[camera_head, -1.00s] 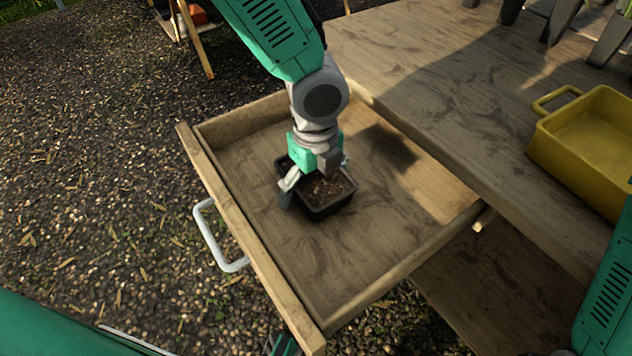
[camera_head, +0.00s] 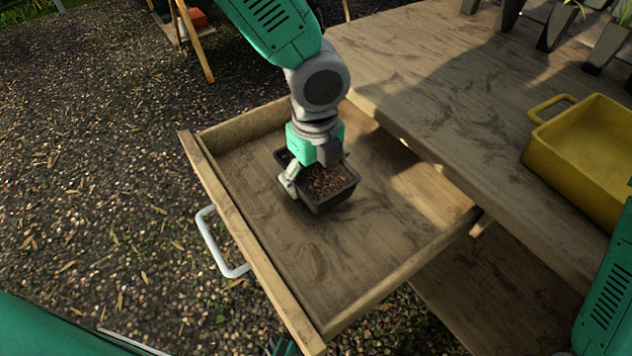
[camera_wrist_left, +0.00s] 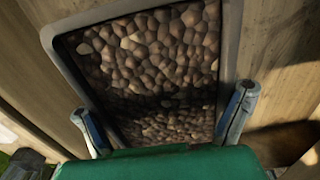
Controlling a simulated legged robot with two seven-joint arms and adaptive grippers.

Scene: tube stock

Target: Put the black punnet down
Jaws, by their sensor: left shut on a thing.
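The black punnet (camera_head: 325,200), filled with brown lumpy soil, is inside the open wooden drawer (camera_head: 300,250), over its floor. It looks upright. I cannot tell whether its base touches the drawer floor. My left gripper (camera_head: 312,180) reaches down from above and is shut on the punnet, with one finger showing at its left side. In the left wrist view the punnet's dark rim (camera_wrist_left: 229,45) and brown filling lie between the two fingers of the left gripper (camera_wrist_left: 165,120).
The wooden table (camera_head: 430,75) stands right of the drawer, with a yellow tray (camera_head: 565,170) and several dark pots at the back. The drawer floor in front of the punnet is clear. A white handle (camera_head: 215,245) sticks out from the drawer front over gravel.

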